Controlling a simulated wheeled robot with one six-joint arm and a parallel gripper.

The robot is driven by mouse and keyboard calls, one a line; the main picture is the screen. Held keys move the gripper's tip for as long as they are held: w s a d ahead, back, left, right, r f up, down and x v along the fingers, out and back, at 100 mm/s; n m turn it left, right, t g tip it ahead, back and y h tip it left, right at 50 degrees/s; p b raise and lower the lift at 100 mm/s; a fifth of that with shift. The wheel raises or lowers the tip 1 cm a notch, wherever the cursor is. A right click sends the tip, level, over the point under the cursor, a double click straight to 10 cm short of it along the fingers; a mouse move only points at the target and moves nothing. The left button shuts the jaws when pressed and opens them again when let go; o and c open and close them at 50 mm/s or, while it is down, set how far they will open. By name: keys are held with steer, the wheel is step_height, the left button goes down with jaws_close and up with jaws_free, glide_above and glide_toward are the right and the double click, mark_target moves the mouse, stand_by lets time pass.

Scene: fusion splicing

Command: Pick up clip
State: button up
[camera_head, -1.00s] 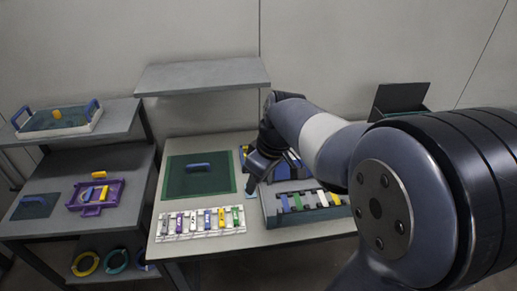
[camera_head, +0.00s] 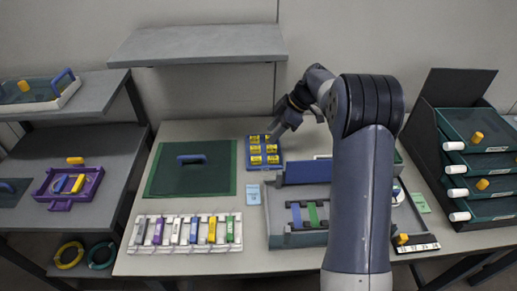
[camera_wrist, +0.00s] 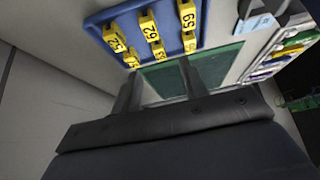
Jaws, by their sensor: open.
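Several yellow numbered clips (camera_head: 256,149) sit in rows in a blue tray (camera_head: 249,165) toward the back of the table. In the wrist view, yellow clips (camera_wrist: 149,26) with black numbers such as 52, 62 and 59 stand in the same blue tray (camera_wrist: 127,8). My gripper (camera_head: 277,131) is at the tray's back right corner in the head view. In the wrist view my gripper (camera_wrist: 160,75) is open and empty, its fingers apart near the tray's edge. The gap between fingertips and clips is hard to judge.
A green mat (camera_head: 160,182) with a blue handle lies left of the tray. A white rack (camera_head: 168,248) of coloured pieces lies in front. A grey-blue case (camera_head: 278,228) stands front right, and a dark drawer unit (camera_head: 437,170) far right. A grey shelf (camera_head: 190,43) overhangs the back.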

mark_target(257, 147)
steer(key=p+x, duration=0.1)
steer(key=x, duration=0.7)
steer(key=shift+w+a, duration=0.1)
steer(key=shift+a, duration=0.15)
jaws_close()
